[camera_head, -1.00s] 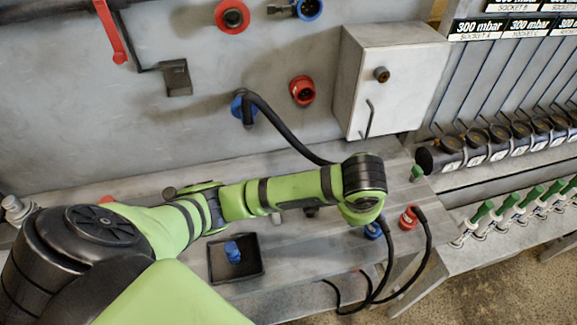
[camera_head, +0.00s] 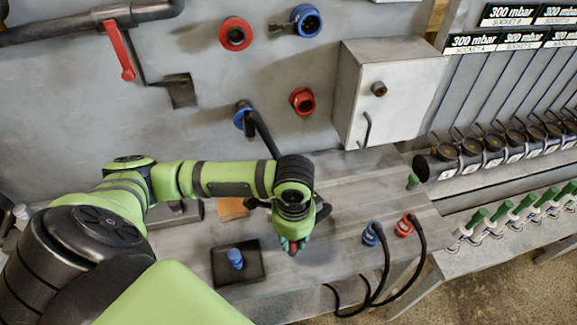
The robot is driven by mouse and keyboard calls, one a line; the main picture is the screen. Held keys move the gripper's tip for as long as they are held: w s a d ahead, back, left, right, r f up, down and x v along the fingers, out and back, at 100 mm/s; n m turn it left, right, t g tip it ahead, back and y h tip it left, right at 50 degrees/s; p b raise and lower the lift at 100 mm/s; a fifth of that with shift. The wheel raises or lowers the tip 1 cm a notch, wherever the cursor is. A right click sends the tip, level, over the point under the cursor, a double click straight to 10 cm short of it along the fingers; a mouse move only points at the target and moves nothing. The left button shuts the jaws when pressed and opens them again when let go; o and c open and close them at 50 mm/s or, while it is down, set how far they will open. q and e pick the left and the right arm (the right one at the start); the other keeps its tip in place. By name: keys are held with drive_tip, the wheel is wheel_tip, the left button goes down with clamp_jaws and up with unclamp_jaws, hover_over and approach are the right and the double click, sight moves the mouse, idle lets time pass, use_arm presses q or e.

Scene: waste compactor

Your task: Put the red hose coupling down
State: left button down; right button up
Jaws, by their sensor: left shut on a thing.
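My left gripper (camera_head: 292,244) points down at the middle of the bench, right of the black tray. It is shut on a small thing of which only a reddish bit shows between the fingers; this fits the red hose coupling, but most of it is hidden. I cannot tell whether it touches the bench. Another red coupling (camera_head: 404,227) with a black hose sits at the bench's right part, apart from the gripper. My right gripper is not in view.
A black tray (camera_head: 218,270) with a blue part (camera_head: 235,258) lies left of the gripper. A blue coupling (camera_head: 371,235) sits beside the red one. A black hose (camera_head: 263,135) hangs from the wall's blue socket behind my arm. Bare bench (camera_head: 338,215) lies right of the gripper.

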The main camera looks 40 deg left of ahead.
use_arm(q)
drive_tip(key=shift+s+a+f, duration=0.2)
drive_tip(key=shift+a+f, duration=0.2)
drive_tip(key=shift+f, duration=0.05)
drive_tip(key=shift+f+p, duration=0.5)
drive_tip(key=shift+f, duration=1.35)
drive_tip(key=c, duration=1)
unclamp_jaws()
wheel_tip(320, 180, up, 12)
drive_tip(key=shift+d+r+b, duration=0.1)
drive_tip(key=shift+b, duration=0.7)
